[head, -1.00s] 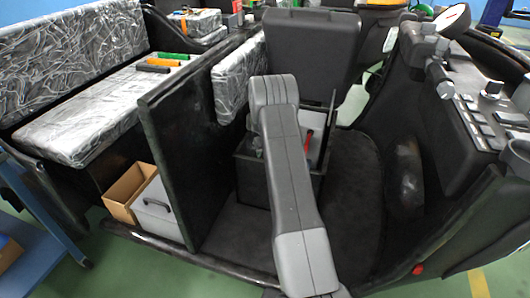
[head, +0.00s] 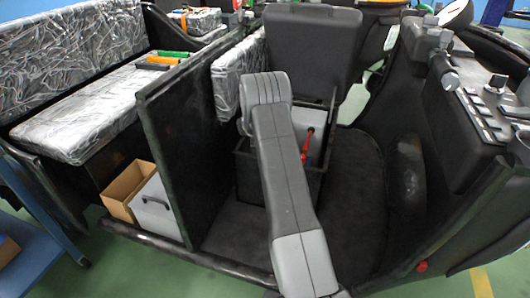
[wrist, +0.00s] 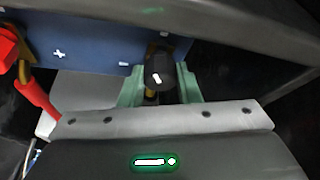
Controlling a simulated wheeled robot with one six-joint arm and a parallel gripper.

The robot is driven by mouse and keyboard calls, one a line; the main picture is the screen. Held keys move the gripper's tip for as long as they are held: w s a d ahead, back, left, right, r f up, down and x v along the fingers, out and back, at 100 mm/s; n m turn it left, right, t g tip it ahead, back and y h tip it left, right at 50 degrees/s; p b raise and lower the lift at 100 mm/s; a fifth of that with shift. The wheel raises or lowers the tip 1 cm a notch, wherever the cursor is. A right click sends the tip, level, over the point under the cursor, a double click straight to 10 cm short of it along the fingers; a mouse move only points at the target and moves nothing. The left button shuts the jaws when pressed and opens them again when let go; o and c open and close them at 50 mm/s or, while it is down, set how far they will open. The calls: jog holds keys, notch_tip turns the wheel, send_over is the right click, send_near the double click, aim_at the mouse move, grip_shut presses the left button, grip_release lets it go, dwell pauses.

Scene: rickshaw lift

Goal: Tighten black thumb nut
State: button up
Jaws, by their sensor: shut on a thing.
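The black thumb nut (wrist: 160,72) shows in the wrist view as a round dark knob with a white mark, in front of a blue battery-like box (wrist: 85,48). My gripper (wrist: 160,86) has greenish fingers on both sides of the nut and is shut on it. A brass-coloured part shows just behind and below the nut. In the head view my grey arm reaches down into the open compartment under the seat and hides the gripper and the nut.
A red terminal with a red cable (wrist: 35,90) is left of the nut. A dark ledge (wrist: 230,20) runs close above the gripper. The compartment's black walls (head: 248,178) and raised seat (head: 312,45) surround my arm.

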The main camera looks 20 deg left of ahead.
jog(key=m+b, duration=0.1)
jog(key=m+h+b, duration=0.1)
jog(key=m, duration=0.1)
jog(key=shift+a+f+b, duration=0.1)
jog(key=shift+f+b, duration=0.1)
jog(key=shift+b, duration=0.15)
jog(key=shift+r+m+h+b, duration=0.15)
jog(key=shift+m+h+b, duration=0.25)
jog(key=shift+m+b, duration=0.35)
jog(key=shift+m, duration=0.25)
jog(key=o, duration=1)
jog(key=shift+r, duration=0.15)
jog(key=p+v, duration=0.2)
jog(key=v, duration=1.1)
jog(key=shift+s+a+r, duration=0.15)
jog(key=shift+s+r, duration=0.1)
jog(key=shift+s, duration=0.05)
